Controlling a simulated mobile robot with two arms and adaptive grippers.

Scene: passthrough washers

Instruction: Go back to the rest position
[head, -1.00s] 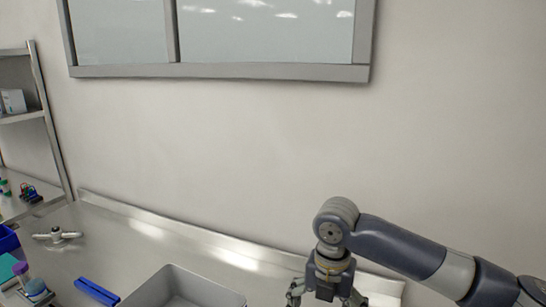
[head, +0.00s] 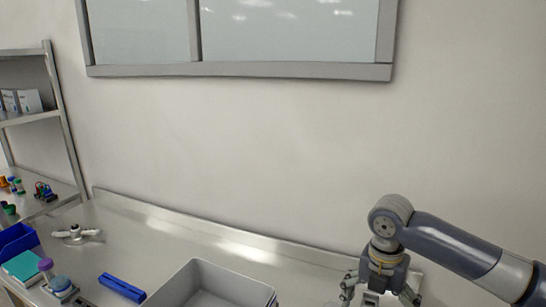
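My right arm comes in from the right edge of the head view. Its gripper (head: 380,292) points down over the right part of the steel counter (head: 150,237). Its fingers are spread apart, and no object shows between them; the fingertips run near the lower edge of the picture. My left gripper is out of the picture.
A grey bin (head: 188,284) stands on the counter left of my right gripper. A blue bar (head: 122,288), a tap-like metal fitting (head: 75,234), a teal box (head: 22,266) and a blue bin (head: 16,240) lie further left. A metal shelf (head: 62,125) stands at far left.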

